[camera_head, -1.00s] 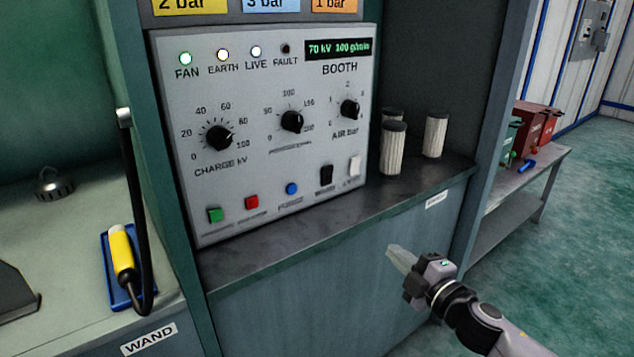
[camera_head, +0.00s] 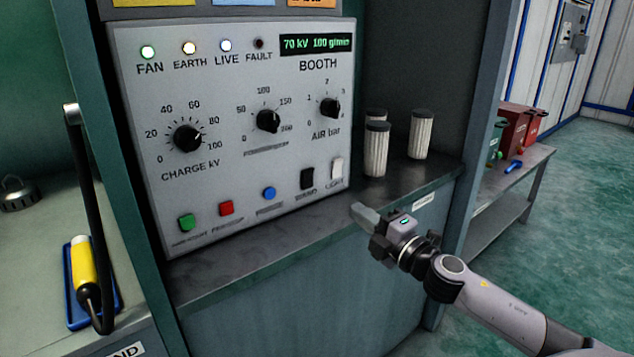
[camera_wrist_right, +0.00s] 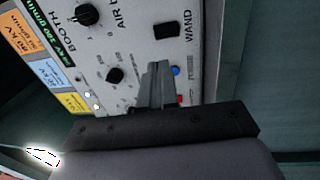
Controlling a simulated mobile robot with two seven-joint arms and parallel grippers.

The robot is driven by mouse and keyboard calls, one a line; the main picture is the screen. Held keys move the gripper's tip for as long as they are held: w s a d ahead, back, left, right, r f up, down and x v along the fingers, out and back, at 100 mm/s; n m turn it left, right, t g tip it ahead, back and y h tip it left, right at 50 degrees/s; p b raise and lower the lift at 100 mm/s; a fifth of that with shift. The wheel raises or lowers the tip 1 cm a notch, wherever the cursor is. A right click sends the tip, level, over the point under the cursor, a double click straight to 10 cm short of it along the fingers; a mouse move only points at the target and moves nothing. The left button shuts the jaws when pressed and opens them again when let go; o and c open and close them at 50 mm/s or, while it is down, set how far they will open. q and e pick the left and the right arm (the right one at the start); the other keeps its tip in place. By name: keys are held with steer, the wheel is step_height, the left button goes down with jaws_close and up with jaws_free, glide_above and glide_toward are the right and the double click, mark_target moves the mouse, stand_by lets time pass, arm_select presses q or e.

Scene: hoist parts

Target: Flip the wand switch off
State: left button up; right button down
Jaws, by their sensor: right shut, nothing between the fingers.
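The wand switch (camera_head: 307,179) is a black rocker low on the right of the booth control panel (camera_head: 225,165), beside a white rocker, the light switch (camera_head: 337,168). In the right wrist view the wand switch (camera_wrist_right: 166,31) shows next to its WAND label; which way it is tipped I cannot tell. My right gripper (camera_head: 360,212) is shut and empty, in front of the panel and below and right of the wand switch, apart from it. In the right wrist view its fingers (camera_wrist_right: 156,82) are together. My left gripper is out of view.
Green (camera_head: 186,222), red (camera_head: 226,208) and blue (camera_head: 269,193) buttons line the panel's lower left. Ribbed filter cartridges (camera_head: 376,150) stand on the ledge (camera_head: 300,245) to the right. A yellow wand (camera_head: 84,265) lies in a blue holder at left.

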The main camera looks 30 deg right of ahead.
mark_target(309, 175)
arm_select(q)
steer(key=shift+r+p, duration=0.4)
arm_select(e)
steer(key=shift+w+a+r, duration=0.2)
steer(key=shift+w+r, duration=0.1)
steer(key=shift+w, duration=2)
steer(key=shift+w+a+r, duration=0.15)
steer(key=shift+w+r, duration=0.1)
steer(key=shift+w, duration=2.05)
steer(key=shift+w+a+r, duration=0.2)
steer(key=shift+w+r, duration=0.1)
steer(key=shift+w, duration=2)
